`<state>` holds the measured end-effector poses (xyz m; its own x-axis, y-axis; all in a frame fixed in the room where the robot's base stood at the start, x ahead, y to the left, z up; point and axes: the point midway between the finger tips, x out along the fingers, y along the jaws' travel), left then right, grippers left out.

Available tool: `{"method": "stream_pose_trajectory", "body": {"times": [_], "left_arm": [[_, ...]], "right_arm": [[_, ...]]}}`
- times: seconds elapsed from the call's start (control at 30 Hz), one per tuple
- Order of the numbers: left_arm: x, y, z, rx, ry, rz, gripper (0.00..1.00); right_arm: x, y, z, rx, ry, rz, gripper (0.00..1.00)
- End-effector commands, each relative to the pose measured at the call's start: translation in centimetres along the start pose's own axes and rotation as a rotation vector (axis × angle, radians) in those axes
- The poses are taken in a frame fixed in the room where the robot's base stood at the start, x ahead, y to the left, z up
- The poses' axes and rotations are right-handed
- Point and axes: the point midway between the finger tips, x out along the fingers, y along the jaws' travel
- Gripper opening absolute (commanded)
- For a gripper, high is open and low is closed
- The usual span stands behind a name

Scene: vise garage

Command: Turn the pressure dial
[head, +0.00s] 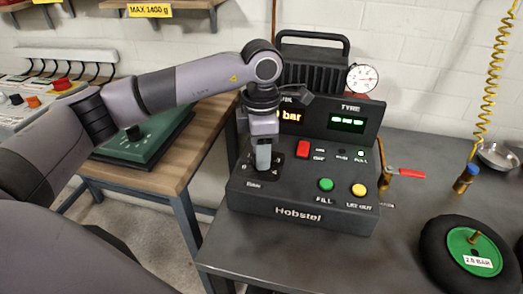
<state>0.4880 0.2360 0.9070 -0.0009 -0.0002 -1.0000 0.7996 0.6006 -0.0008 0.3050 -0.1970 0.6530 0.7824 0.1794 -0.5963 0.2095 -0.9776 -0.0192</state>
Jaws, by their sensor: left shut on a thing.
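The pressure dial is mostly hidden under my left gripper (263,168), with its black marked plate (278,162) showing around the fingers. The dial sits on the left of the dark inflator console (295,211). My left gripper points straight down and is shut on the dial. The TYRE display (347,121) shows green characters too small to read. My right gripper is not in view.
The console has a red switch (303,149), a green button (326,185) and a yellow button (359,190). A round gauge (362,78) stands behind. A tyre with a green hub (474,251) and a coiled yellow hose (491,75) are at right.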

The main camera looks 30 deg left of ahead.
Motion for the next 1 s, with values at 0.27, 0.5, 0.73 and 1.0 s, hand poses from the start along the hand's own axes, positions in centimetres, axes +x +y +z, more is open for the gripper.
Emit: {"method": "stream_pose_trajectory", "body": {"times": [0.27, 0.5, 0.73, 1.0], "left_arm": [[-0.1, 0.0, 0.0, -0.002, -0.002, 0.001, 0.41], [-0.1, 0.0, 0.0, -0.002, -0.001, 0.001, 0.62], [-0.9, 0.1, 0.1, -0.002, -0.002, 0.003, 0.62], [-5.2, 0.1, 0.1, -0.003, -0.003, 0.003, 0.62]], "right_arm": [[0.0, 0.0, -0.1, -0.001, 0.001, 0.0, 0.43], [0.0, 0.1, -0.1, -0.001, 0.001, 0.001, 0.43], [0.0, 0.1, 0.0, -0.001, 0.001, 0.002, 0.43], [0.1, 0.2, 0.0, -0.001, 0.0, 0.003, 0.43]]}}
